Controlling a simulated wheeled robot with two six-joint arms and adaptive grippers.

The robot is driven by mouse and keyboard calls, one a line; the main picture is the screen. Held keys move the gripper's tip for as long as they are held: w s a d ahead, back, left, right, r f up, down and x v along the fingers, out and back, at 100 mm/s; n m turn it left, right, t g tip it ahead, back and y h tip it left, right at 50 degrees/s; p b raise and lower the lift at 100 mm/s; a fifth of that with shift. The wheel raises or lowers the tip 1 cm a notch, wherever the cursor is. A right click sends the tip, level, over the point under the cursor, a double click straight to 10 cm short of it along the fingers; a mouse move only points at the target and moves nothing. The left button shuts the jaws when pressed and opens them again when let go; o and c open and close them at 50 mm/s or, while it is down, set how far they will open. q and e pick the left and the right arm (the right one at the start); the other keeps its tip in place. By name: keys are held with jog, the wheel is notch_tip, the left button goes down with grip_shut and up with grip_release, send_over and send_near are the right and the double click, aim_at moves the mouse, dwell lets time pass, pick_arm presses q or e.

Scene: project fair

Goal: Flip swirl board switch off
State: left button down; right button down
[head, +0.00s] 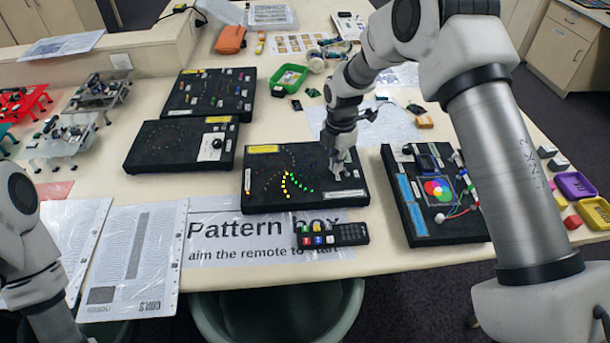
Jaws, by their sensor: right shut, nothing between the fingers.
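The swirl board (262,202) is a black panel with a yellow label, in the middle of the table. A curve of yellow and green lights is lit on it. My right gripper (341,172) points down over the board's right part, shut and empty. The switch is hidden or too small to make out by the fingertips, and I cannot tell whether they touch it. My left arm shows at the lower left edge; its gripper is out of view.
A black remote (332,235) lies on the "Pattern box" sheet (235,240) in front of the board. Other black boards stand at left (140,165) and behind (185,105). A board with a colour wheel (418,220) stands at right. A green tray (288,79) lies behind.

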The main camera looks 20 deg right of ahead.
jog(key=shift+f, duration=0.7)
jog(key=shift+f+b, duration=0.35)
jog(key=shift+b, duration=0.05)
jog(key=shift+s+d, duration=0.15)
jog(key=shift+d, duration=0.5)
jog(key=r+p, duration=0.6)
jog(key=r, duration=0.1)
jog(key=shift+a+r, duration=0.1)
jog(key=shift+a, duration=0.2)
